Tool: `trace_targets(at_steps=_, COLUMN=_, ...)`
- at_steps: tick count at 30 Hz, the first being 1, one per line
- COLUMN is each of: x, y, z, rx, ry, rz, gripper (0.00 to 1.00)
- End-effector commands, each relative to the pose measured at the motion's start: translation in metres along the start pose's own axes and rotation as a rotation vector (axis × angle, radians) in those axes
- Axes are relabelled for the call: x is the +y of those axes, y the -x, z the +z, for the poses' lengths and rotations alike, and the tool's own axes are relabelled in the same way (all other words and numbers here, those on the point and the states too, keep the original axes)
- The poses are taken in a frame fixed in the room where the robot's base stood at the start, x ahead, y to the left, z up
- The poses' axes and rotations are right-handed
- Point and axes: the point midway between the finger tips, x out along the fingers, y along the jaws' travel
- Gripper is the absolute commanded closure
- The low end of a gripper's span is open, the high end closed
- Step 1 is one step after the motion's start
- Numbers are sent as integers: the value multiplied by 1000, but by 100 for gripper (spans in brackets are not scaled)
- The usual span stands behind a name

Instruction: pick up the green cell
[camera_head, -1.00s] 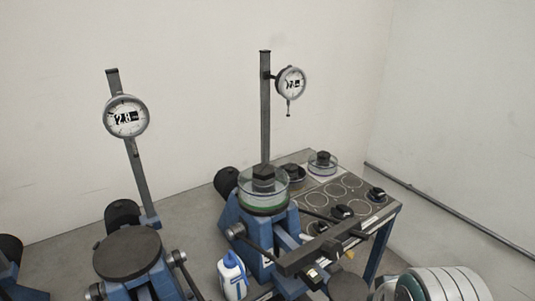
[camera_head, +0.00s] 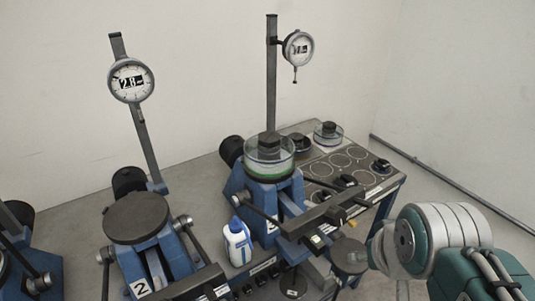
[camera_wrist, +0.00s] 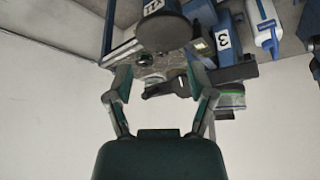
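The green cell (camera_head: 268,165) is a clear round dish with a green band and a dark knob on top. It sits upright on the middle blue stand (camera_head: 243,192), below a dial gauge (camera_head: 298,48). In the upside-down wrist view, the green band (camera_wrist: 231,90) shows right of my gripper's right finger. My gripper (camera_wrist: 160,80) is open, with nothing between its fingers, and apart from the cell. In the head view my arm is at the lower right; the fingers cannot be made out there.
A blue stand marked 2 (camera_head: 137,218) with its own gauge (camera_head: 130,80) is at left. A white and blue bottle (camera_head: 238,242) stands between the stands. A table with ring marks (camera_head: 325,165) holds another clear cell (camera_head: 328,134) and dark knobs. A gauge post (camera_head: 271,75) rises behind the green cell.

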Motion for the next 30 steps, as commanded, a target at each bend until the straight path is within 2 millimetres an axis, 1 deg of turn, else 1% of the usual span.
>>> trace_targets(at_steps=1, x=-4, y=4, z=-19, rx=-10, ry=11, rz=-6, gripper=0)
trace_targets(at_steps=2, x=-7, y=7, z=-31, rx=-17, ry=17, rz=-10, gripper=0)
trace_targets(at_steps=3, x=-11, y=11, z=-47, rx=-25, ry=26, rz=-15, gripper=0)
trace_targets(at_steps=8, x=-30, y=20, z=-107, rx=-58, ry=57, rz=-32, gripper=0)
trace_targets(at_steps=12, x=-50, y=21, z=-156, rx=-89, ry=86, rz=-45, gripper=0)
trace_targets(at_steps=18, x=-87, y=12, z=-219, rx=-130, ry=125, rz=-59, gripper=0)
trace_targets(at_steps=24, x=-130, y=-8, z=-270, rx=-171, ry=166, rz=-70, gripper=0)
trace_targets(at_steps=27, x=-152, y=-19, z=-289, rx=-188, ry=184, rz=-74, gripper=0)
trace_targets(at_steps=30, x=-168, y=-28, z=-300, rx=-200, ry=197, rz=-77, gripper=0)
